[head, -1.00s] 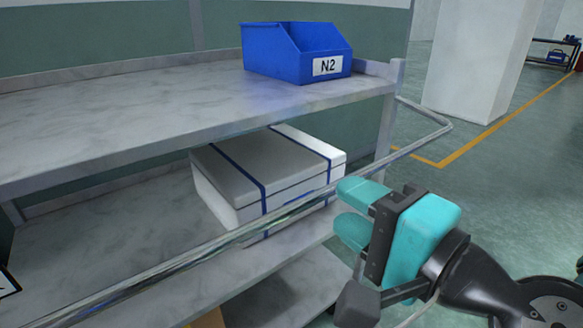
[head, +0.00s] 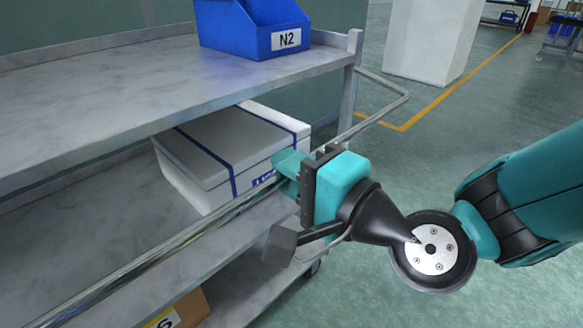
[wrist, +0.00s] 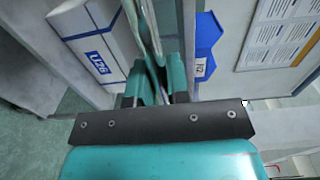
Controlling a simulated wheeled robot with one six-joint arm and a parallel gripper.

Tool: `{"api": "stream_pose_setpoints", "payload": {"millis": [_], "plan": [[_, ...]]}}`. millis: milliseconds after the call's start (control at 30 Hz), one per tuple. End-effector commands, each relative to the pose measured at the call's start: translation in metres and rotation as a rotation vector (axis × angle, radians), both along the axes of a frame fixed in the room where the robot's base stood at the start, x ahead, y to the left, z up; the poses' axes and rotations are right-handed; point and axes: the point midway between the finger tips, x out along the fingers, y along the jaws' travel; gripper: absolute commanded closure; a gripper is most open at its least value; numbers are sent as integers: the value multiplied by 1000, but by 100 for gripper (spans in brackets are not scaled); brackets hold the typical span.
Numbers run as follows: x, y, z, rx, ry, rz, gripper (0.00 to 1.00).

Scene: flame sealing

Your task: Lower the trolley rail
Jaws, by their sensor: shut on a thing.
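The trolley rail (head: 170,246) is a shiny metal bar. It runs slantwise across the front of the trolley (head: 130,98) and bends back to the right post. My gripper (head: 285,170) is shut on the rail, to the right of its middle. In the wrist view the rail (wrist: 148,30) passes between the teal fingers of my gripper (wrist: 160,85). The rail sits between the upper and lower shelves in the head view. The part inside the fingers is hidden.
A blue bin marked N2 (head: 255,28) stands on the upper shelf. A white box with blue straps (head: 225,150) sits on the middle shelf behind the rail. A cardboard box (head: 185,308) shows at the bottom. Open floor lies to the right, with a pillar (head: 430,38) behind.

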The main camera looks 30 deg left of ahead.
Motion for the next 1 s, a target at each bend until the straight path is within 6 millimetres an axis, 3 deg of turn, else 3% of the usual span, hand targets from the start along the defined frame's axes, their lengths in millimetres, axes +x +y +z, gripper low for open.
{"api": "stream_pose_setpoints", "payload": {"millis": [600, 900, 933, 1000], "plan": [[1, -3, 30, -94, 29, -5, 100], [1, -3, 28, -92, 28, -5, 100], [1, -3, 28, -92, 28, -5, 79], [1, -3, 28, -92, 28, -4, 63]]}}
